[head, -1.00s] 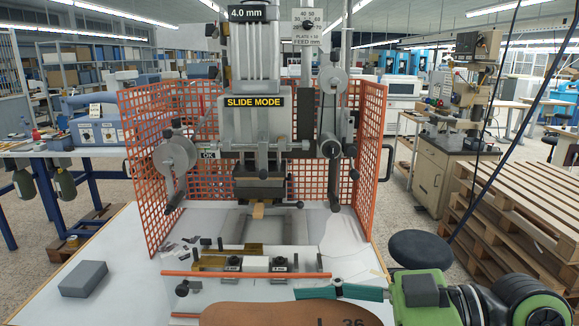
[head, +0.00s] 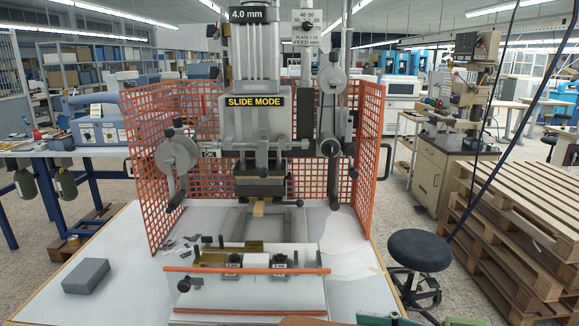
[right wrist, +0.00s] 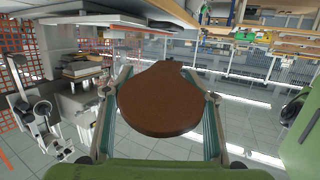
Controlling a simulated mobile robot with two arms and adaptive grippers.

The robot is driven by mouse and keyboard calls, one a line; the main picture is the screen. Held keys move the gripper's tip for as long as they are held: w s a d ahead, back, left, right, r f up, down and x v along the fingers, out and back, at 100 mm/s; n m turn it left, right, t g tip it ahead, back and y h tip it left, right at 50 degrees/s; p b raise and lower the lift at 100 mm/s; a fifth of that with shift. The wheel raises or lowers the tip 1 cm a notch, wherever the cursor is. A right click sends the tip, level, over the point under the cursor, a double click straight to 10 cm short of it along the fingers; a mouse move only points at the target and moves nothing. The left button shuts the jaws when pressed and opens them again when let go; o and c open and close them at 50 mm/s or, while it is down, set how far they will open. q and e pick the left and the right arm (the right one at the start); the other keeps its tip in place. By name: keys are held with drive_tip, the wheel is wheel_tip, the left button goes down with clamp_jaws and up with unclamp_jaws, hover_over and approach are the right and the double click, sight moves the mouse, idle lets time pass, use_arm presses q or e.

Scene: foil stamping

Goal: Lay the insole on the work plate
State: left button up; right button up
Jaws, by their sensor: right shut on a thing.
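The brown insole (head: 308,321) shows only as a sliver at the bottom edge of the head view. In the right wrist view the insole (right wrist: 158,97) shows its brown face between the teal fingers. My right gripper (right wrist: 160,125) is shut on it; in the head view only part of this green and teal gripper (head: 388,319) shows at the bottom. The insole is apart from the stamping machine (head: 255,125). A pale plate (head: 250,295) between two orange bars at the machine's front looks like the work plate; it is bare. My left gripper is out of view.
An orange mesh guard (head: 372,150) surrounds the machine's sides and back. A grey block (head: 86,276) lies on the white table (head: 125,265) at the left. A black stool (head: 417,250) and stacked pallets (head: 520,205) stand at the right.

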drive_tip(key=s+d+f+m+t+h, duration=0.1)
drive_tip(key=d+f+m+t, duration=0.1)
drive_tip(key=d+f, duration=0.5)
drive_tip(key=shift+s+f, duration=0.3)
drive_tip(key=shift+s, duration=0.05)
drive_tip(key=shift+s, duration=0.1)
